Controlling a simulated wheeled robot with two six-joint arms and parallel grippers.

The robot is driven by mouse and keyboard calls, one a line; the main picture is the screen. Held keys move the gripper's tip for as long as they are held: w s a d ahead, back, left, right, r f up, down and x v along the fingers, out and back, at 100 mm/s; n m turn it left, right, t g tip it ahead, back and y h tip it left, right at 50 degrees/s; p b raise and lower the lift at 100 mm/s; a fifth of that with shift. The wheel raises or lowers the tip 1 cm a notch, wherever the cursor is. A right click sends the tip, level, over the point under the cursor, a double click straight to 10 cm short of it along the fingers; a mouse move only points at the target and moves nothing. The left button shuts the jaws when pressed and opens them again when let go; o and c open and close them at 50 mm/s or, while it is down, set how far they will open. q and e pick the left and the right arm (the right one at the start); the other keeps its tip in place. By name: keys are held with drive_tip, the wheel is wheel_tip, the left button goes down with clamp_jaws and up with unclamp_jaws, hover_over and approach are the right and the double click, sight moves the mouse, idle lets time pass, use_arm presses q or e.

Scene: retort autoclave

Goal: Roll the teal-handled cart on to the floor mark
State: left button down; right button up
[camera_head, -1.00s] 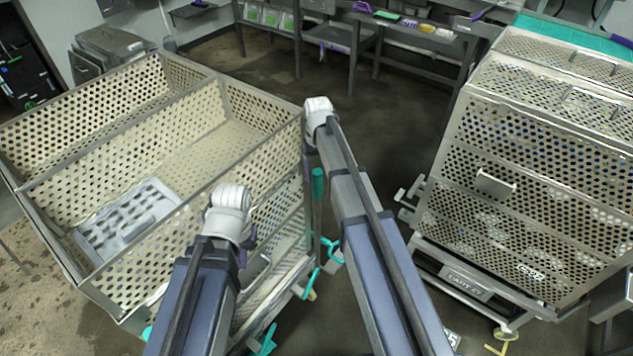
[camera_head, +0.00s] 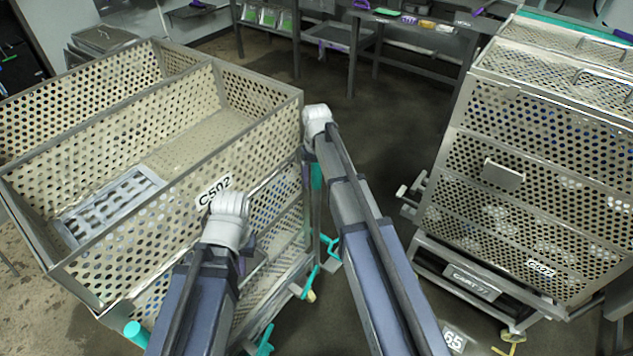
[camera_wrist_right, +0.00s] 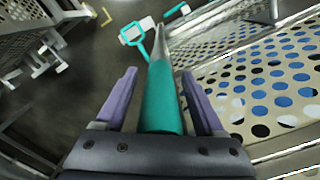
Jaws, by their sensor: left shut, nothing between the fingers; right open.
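The teal-handled cart (camera_head: 262,115) is a large perforated metal basket cart labelled C502, at the left of the head view. One upright teal handle (camera_head: 317,180) is at its right corner, and another teal piece (camera_head: 135,332) shows at its near corner. In the right wrist view my right gripper (camera_wrist_right: 158,76) is open, its purple fingers on either side of the teal handle (camera_wrist_right: 162,100). My left gripper (camera_head: 249,245), mostly hidden by its own wrist, is shut and empty beside the cart's side. A yellow floor corner mark (camera_head: 501,351) lies at the lower right.
A second perforated cart (camera_head: 530,150) stands at the right, near a floor plate reading 65 (camera_head: 453,338). A light grey tray (camera_head: 110,205) lies inside the left cart. A metal bench (camera_head: 425,40) stands at the back. Dark floor lies open between the carts.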

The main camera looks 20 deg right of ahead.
clamp_jaws()
idle(0.6)
idle(0.8)
